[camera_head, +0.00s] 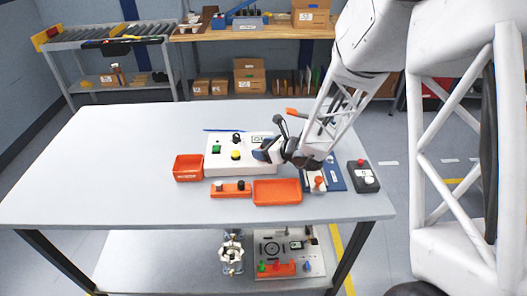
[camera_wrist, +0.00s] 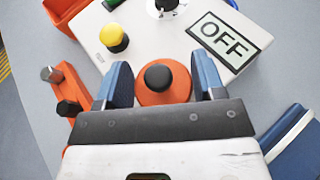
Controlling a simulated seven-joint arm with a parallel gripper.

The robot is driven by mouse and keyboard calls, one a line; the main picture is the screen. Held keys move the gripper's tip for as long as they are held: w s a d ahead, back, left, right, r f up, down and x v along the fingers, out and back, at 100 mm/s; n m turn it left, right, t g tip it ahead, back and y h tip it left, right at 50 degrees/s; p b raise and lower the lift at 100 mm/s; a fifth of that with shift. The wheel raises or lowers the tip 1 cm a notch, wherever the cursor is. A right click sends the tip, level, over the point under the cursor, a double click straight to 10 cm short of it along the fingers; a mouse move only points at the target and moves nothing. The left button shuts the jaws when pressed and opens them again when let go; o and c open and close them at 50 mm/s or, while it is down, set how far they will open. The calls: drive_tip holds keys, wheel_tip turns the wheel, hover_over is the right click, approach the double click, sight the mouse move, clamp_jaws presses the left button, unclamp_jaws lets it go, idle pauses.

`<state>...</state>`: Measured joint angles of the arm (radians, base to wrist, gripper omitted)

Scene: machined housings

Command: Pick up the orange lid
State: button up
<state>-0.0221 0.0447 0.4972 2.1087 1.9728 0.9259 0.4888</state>
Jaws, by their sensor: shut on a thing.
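The orange lid (camera_wrist: 148,97) is round with a black knob on top. In the wrist view it sits between the blue fingers of my gripper (camera_wrist: 163,88), which are shut on its sides. In the head view my gripper (camera_head: 268,153) is over the right part of the white control box (camera_head: 222,160), and I cannot make out the lid there. How high the lid is above the surface below it cannot be told.
The white box carries a yellow button (camera_wrist: 114,38) and an OFF label (camera_wrist: 229,42). An orange bin (camera_head: 188,167), a peg holder (camera_head: 230,190) and an orange tray (camera_head: 277,192) stand nearby. The table's left side is clear.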

sight(264, 146)
drive_tip(key=shift+r, duration=0.15)
drive_tip(key=shift+r, duration=0.85)
drive_tip(key=shift+s+r, duration=0.25)
drive_tip(key=shift+r, duration=0.55)
drive_tip(key=s+d+r, duration=0.1)
drive_tip(key=s+d, duration=0.2)
drive_tip(key=s, duration=1.2)
drive_tip(key=shift+d+r, duration=0.15)
drive_tip(key=shift+r, duration=0.05)
drive_tip(key=shift+s, duration=0.1)
